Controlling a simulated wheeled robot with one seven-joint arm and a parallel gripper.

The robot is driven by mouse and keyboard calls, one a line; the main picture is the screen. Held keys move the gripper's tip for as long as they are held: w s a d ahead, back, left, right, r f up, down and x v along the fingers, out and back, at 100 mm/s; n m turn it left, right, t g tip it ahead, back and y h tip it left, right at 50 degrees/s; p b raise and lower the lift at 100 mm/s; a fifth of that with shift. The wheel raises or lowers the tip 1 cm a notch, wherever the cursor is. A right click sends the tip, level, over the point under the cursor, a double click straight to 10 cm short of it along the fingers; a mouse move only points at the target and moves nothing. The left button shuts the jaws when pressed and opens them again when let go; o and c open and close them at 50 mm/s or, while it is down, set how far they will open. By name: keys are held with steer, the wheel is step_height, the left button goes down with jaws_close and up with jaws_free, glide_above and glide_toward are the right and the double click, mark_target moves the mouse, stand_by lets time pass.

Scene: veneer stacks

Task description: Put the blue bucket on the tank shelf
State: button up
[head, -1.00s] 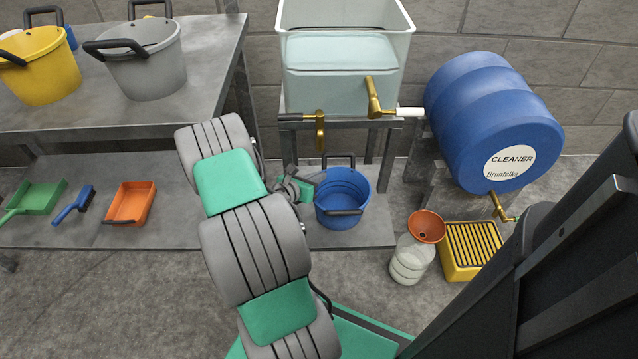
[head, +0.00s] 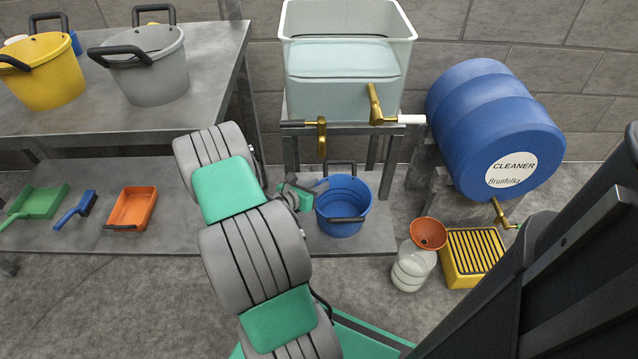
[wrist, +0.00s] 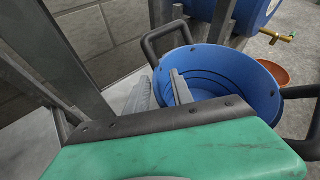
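The blue bucket (head: 343,220) stands upright and looks empty, on the low grey slab below the pale tank (head: 343,85). Its two dark handles stick out at the back and front. My gripper (head: 312,188) is at the bucket's left side, by the rim. In the wrist view my gripper (wrist: 160,92) has its two grey fingers apart. One finger is outside the bucket (wrist: 225,75) and the other shows over its inside, with the near rim between them. Whether either finger touches the wall cannot be told.
The tank stand's legs (head: 290,150) rise close behind the bucket. A blue cleaner drum (head: 480,110), a bottle with an orange funnel (head: 428,234) and a yellow grated tray (head: 472,255) are to the right. A bench (head: 120,120) with buckets is left.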

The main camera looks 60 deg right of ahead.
steer(key=w+a+r+m+t+y+p, duration=0.1)
steer(key=w+a+r+m+y, duration=0.25)
steer(key=a, duration=0.65)
steer(key=w+a+r+m+t+y+p, duration=0.15)
steer(key=w+a+r+m, duration=0.35)
steer(key=a, duration=0.6)
steer(key=w+a+r+m+t+y, duration=0.2)
steer(key=w+a+r+m+y, duration=0.25)
steer(key=a, duration=0.55)
steer(key=s+a+r+m+y, duration=0.2)
steer(key=a+r, duration=0.2)
steer(key=a, duration=0.4)
steer(key=s+a+r+m+y, duration=0.1)
steer(key=s+a+r+m, duration=0.1)
steer(key=a, duration=0.7)
steer(key=shift+s+r+m+y, duration=0.35)
steer(key=shift+s+r, duration=0.1)
steer(key=shift+r, duration=0.4)
steer(key=shift+d+t, duration=0.15)
steer(key=shift+t, duration=0.1)
